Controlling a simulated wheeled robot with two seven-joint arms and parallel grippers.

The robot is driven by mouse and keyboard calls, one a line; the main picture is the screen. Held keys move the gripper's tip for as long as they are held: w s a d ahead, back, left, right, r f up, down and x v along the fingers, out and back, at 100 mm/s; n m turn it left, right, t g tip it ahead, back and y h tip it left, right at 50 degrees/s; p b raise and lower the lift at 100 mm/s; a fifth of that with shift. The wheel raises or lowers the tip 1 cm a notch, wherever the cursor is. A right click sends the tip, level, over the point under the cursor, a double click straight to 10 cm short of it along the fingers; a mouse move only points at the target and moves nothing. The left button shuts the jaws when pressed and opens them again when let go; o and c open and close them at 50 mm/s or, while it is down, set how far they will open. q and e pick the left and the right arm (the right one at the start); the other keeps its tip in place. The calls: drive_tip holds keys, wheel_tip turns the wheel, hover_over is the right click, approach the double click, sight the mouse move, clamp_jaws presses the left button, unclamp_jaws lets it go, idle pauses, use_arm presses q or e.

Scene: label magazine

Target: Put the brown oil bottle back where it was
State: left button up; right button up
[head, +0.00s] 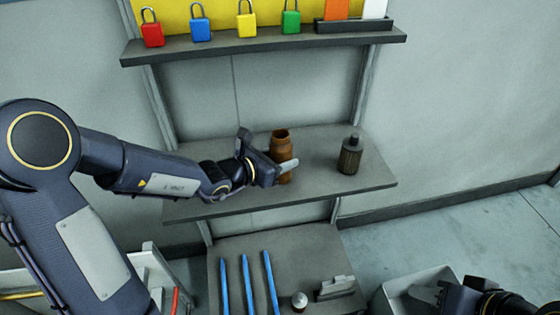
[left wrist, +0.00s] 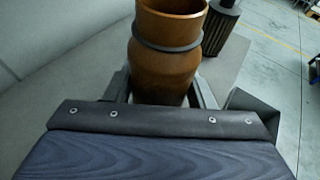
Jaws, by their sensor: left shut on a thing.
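A brown bottle (head: 281,141) with an open top and a dark neck ring stands upright at the middle shelf (head: 318,141). My left gripper (head: 287,169) is shut around its lower body. In the left wrist view the same brown bottle (left wrist: 165,60) sits between the two fingers, its base hidden by the gripper. I cannot tell whether the base touches the shelf. A darker, ribbed bottle with a grey cap (head: 349,157) stands to its right. My right gripper (head: 428,292) is low at the right, over a grey bin, and its jaw is unclear.
The lower shelf (head: 300,245) holds blue rods (head: 247,285), a small white-topped item (head: 299,302) and a grey holder (head: 335,288). The grey bin (head: 396,300) stands on the floor. The middle shelf between the bottles is clear.

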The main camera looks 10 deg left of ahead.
use_arm(q)
drive_tip(key=shift+f, duration=0.3)
drive_tip(key=o, duration=1.5)
drive_tip(key=shift+r, duration=0.1)
drive_tip(key=shift+o, duration=0.2)
